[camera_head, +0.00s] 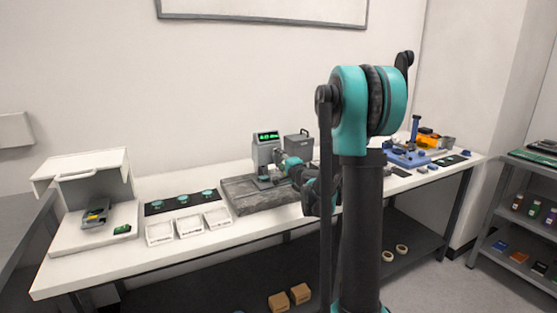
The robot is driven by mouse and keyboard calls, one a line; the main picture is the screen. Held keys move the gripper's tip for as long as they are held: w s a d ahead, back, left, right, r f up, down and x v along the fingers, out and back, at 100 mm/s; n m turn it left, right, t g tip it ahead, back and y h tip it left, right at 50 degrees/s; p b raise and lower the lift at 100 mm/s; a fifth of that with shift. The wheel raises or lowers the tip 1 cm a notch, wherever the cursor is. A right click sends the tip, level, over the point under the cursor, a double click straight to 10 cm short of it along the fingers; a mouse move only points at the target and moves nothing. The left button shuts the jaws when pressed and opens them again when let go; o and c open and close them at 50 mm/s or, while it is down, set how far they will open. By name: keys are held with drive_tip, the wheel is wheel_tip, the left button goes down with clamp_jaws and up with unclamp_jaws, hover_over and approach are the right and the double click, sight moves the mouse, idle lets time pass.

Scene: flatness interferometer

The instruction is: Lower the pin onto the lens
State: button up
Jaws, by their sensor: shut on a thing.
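The grey gauge (264,153) with a lit green display stands on a dark stone plate (243,200) at the middle of the bench. My gripper (272,179) is at the gauge's lower front, at the end of my teal and black arm. It is shut on a small part there, too small and dark to make out. The pin and any lens under it cannot be told apart at this size. Several round teal-rimmed pieces (183,200), which look like lenses, lie on a black mat (156,208) to the left.
White trays (190,226) stand in front of the mat. A white open-fronted stand (84,180) is at the far left. A grey box (299,145) stands behind my wrist. Blue fixtures (408,157) and an orange item (428,139) are at the right. My arm hides part of the bench.

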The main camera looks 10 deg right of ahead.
drive_tip(key=shift+n, duration=0.7)
drive_tip(key=o, duration=1.2)
drive_tip(key=shift+s, duration=0.1)
drive_tip(key=v, duration=1.1)
drive_tip(key=shift+s+d, duration=0.1)
drive_tip(key=shift+s, duration=0.25)
drive_tip(key=shift+n, duration=0.3)
